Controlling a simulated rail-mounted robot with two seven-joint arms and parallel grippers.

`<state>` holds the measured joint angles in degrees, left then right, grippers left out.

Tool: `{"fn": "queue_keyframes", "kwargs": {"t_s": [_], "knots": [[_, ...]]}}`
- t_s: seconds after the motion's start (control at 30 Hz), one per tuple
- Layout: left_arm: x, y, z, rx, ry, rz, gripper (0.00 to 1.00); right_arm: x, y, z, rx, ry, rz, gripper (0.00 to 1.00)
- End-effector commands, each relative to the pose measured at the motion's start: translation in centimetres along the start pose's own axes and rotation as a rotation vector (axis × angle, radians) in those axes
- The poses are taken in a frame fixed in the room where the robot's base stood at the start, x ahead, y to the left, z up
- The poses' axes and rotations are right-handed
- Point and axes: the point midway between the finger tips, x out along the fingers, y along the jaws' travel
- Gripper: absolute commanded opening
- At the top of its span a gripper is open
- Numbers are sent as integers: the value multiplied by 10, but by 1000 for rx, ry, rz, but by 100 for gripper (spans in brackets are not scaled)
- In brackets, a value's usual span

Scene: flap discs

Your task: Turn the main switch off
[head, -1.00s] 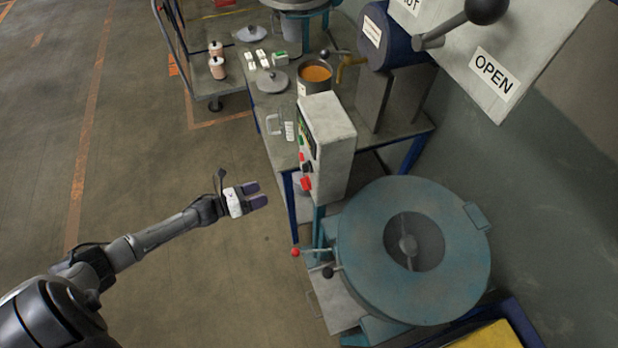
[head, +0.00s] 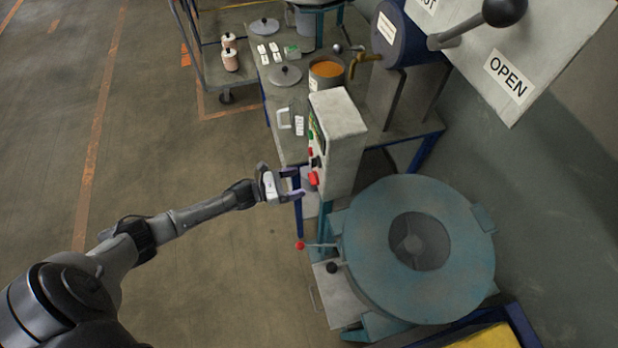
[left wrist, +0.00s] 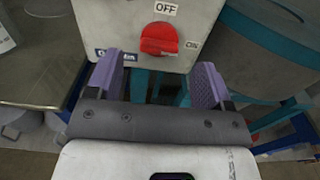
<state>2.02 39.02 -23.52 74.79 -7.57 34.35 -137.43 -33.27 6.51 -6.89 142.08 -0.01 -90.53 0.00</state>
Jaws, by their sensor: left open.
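The main switch is a red rotary knob (left wrist: 159,39) on the lower front of a grey control box (head: 340,120). In the left wrist view an OFF label sits above the knob and an ON label to its lower right. The knob also shows in the head view (head: 313,179). My left gripper (head: 296,183) is open and empty, just in front of the knob. In the left wrist view its purple fingers (left wrist: 156,80) are spread left and right below the knob, apart from it. I cannot tell exactly where the knob points. My right gripper is not in view.
A round teal machine (head: 460,240) stands right of the box, with a red-tipped lever (head: 300,245) below the gripper. A bench (head: 290,145) behind holds a pot of orange material (head: 326,72) and a blue drum. Open floor lies to the left.

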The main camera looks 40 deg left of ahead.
Motion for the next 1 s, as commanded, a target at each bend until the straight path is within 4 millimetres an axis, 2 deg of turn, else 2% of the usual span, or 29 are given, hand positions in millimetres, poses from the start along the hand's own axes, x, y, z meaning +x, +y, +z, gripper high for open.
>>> {"fn": "queue_keyframes", "kwargs": {"t_s": [0.1, 0.3, 0.77, 1.0], "knots": [[19, 0, 1, 0, -1, 0, 74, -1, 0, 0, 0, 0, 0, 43], [38, 0, 0, -1, -1, 0, 74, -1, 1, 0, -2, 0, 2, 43], [46, 0, 0, -1, 1, 0, 74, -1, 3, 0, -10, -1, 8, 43], [46, 0, 0, -1, 1, 0, 54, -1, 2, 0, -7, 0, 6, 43]]}}
